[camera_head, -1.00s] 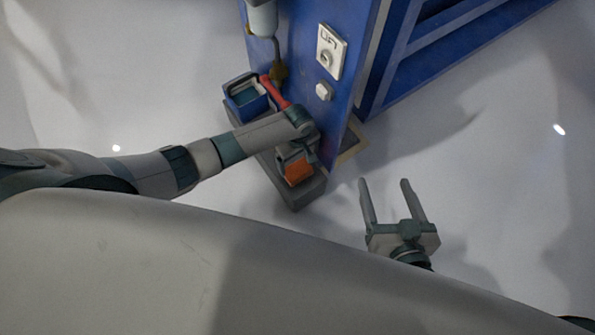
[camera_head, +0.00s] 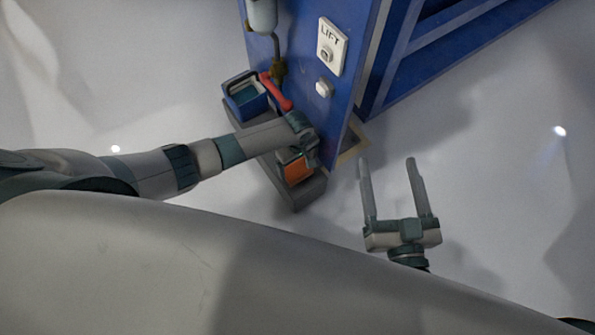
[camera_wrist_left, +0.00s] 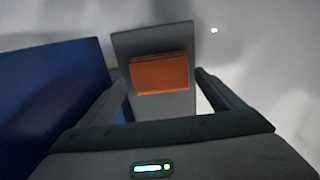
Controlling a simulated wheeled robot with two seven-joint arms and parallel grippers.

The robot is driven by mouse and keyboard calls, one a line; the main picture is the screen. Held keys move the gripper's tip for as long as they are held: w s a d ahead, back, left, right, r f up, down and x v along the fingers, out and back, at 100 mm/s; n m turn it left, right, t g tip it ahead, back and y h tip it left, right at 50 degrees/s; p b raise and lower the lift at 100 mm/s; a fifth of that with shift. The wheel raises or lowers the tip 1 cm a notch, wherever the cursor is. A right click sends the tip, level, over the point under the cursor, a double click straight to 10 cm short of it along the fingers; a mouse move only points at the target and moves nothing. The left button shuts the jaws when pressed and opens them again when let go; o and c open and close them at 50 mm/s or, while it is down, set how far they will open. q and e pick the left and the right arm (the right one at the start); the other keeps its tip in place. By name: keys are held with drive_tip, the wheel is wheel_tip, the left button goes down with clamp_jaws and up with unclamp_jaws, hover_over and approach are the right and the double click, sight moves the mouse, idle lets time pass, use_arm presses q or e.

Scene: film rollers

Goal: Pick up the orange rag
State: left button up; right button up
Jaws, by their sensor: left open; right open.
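The orange rag (camera_head: 297,171) lies on the grey ledge at the foot of the blue cabinet, partly hidden by my left wrist in the head view. In the left wrist view the rag (camera_wrist_left: 160,75) shows as a folded orange block on the grey surface. My left gripper (camera_wrist_left: 160,92) is open, with one finger on each side of the rag in that picture. Whether the fingers touch it I cannot tell. My right gripper (camera_head: 388,162) is open and empty, to the right of the ledge and over the floor.
The grey ledge (camera_head: 303,197) also bears a blue bin (camera_head: 245,95) behind my left arm. A red handle (camera_head: 276,91) sticks out near it. The blue cabinet (camera_head: 350,90) carries a white LIFT switch plate (camera_head: 332,45). The pale floor (camera_head: 490,200) to the right is clear.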

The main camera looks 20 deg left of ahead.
use_arm(q)
drive_tip(key=shift+f+b, duration=0.3)
drive_tip(key=shift+f, duration=0.65)
use_arm(e)
drive_tip(key=shift+s+a+r+t+y, duration=0.15)
drive_tip(key=shift+r+t, duration=0.3)
drive_tip(key=shift+r, duration=0.35)
drive_tip(key=shift+s+a+r+t+y, duration=0.15)
drive_tip(key=shift+r+t, duration=0.3)
drive_tip(key=shift+r, duration=0.3)
drive_tip(key=shift+d, duration=0.1)
use_arm(q)
drive_tip(key=c, duration=0.9)
drive_tip(key=shift+r, duration=0.1)
use_arm(e)
drive_tip(key=shift+w, duration=0.1)
